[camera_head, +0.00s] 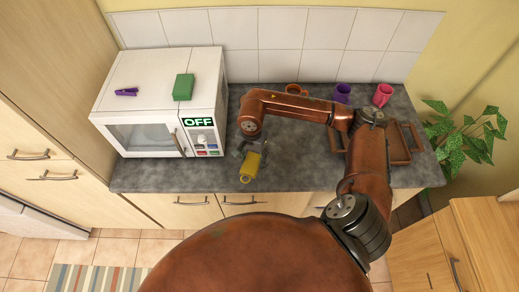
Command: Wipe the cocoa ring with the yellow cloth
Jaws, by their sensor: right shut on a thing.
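My right gripper (252,155) is over the front part of the counter, right of the microwave. It is shut on a small yellow thing (250,167), which hangs near the counter's front edge. The yellow thing is small in view and partly covered by the fingers, so I cannot tell for sure whether it is the cloth. No other yellow thing shows. I cannot make out a cocoa ring on the counter; my right arm and gripper cover part of the surface. My left gripper is not in view.
A white microwave (160,100) marked OFF bears a green block (183,87) and a purple clip (126,92). An orange mug (293,89), a purple mug (342,93) and a pink mug (383,95) stand at the back of the grey counter (300,172). A brown tray (402,142) lies right.

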